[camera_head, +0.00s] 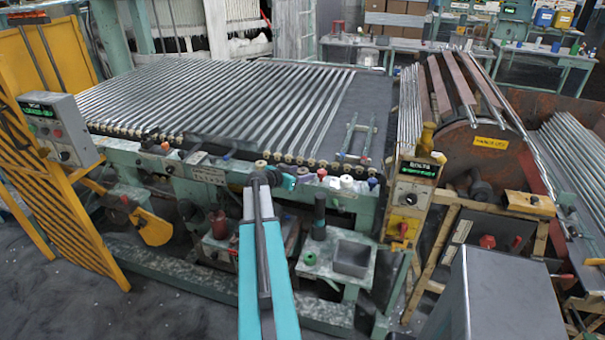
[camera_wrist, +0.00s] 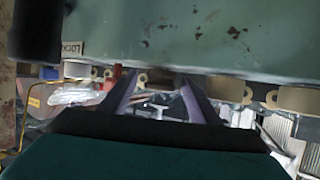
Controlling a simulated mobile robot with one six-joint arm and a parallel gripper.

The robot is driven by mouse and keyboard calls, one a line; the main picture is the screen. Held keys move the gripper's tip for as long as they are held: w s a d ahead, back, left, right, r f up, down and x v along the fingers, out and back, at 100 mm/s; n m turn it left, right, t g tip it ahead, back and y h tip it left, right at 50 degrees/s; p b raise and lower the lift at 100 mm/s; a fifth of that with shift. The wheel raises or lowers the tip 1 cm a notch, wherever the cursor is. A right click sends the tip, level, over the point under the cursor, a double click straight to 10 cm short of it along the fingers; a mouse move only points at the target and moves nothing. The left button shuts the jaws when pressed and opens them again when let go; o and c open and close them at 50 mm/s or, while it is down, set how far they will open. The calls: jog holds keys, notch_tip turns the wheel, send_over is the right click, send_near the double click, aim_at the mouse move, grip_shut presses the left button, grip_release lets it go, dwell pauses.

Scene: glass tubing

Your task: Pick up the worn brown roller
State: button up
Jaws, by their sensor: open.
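A row of small tan-brown rollers (camera_head: 262,163) runs along the front edge of the tube bed in the head view. In the wrist view, tan rollers (camera_wrist: 226,88) sit against the green machine rail, with another (camera_wrist: 292,98) farther right. I cannot tell which one is the worn brown roller. My gripper (camera_head: 264,178) is at the machine's front edge, close to the rollers. In the wrist view my gripper (camera_wrist: 160,84) has its two fingers apart, tips near the rail, with part of a roller showing behind and between them. Nothing is held.
The green rail (camera_wrist: 210,40) fills the top of the wrist view. Several small bottles and caps (camera_head: 346,182) stand on the ledge right of my gripper. A grey bin (camera_head: 352,258) sits on a lower shelf. A yellow control post (camera_head: 410,200) stands to the right.

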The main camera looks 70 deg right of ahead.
aim_at(300, 172)
jog(key=shift+c, duration=0.3)
jog(key=c, duration=1.1)
jog(key=shift+r, duration=0.15)
jog(key=shift+r+b, duration=1.85)
jog(key=shift+r, duration=3.05)
